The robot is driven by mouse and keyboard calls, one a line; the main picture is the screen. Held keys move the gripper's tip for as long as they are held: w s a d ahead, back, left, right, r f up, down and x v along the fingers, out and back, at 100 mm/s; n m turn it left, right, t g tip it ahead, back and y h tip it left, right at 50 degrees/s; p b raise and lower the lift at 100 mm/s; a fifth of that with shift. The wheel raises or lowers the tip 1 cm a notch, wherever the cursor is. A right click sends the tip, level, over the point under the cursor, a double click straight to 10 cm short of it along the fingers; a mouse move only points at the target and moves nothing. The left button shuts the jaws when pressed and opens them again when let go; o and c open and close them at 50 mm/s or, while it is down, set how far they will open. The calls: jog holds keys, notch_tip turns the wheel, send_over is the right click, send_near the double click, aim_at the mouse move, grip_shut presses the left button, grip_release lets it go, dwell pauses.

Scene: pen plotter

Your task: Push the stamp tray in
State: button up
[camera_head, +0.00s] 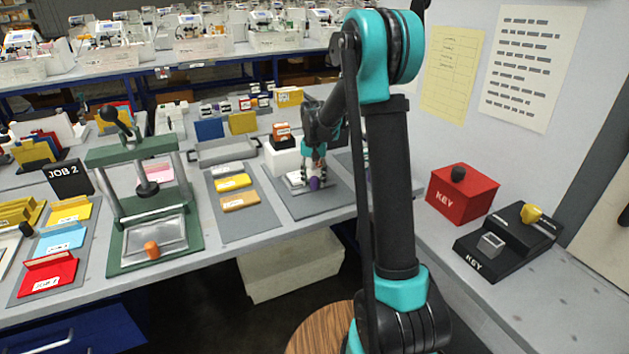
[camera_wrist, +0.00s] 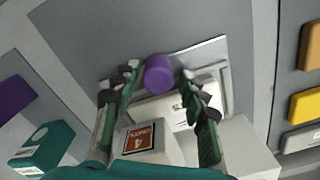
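A low pale metal tray (camera_head: 294,180) with a purple knob (camera_head: 315,184) at its front lies on a grey mat right of the yellow and orange plates. In the wrist view the purple knob (camera_wrist: 159,73) stands between the fingertips of my gripper (camera_wrist: 157,84), with a finger on each side. The gripper (camera_head: 314,166) is open; I cannot tell whether it touches the knob. A white piece with dark lettering (camera_wrist: 165,108) lies behind the knob. A second tray (camera_head: 155,239) with an orange knob (camera_head: 151,250) sits in the green press (camera_head: 126,150). Which is the stamp tray is not labelled.
Yellow and orange plates (camera_head: 236,190) lie to the left. A red KEY box (camera_head: 461,193) and black KEY fixture (camera_head: 506,240) stand at right.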

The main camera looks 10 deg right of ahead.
jog(key=shift+s+r, duration=0.1)
notch_tip(320, 180, up, 12)
dwell(0.7)
jog(key=s+d+f+n+t, duration=0.1)
jog(key=s+f, duration=0.3)
jog(key=s, duration=0.6)
jog(key=s+d+f+n+t, duration=0.1)
jog(key=s+d+f, duration=0.3)
jog(key=s, duration=0.7)
jog(key=s+d+f+n+t, duration=0.1)
jog(key=s+f, duration=0.4)
jog(key=s, duration=0.6)
jog(key=shift+d+t, duration=0.6)
jog(key=shift+d, duration=0.1)
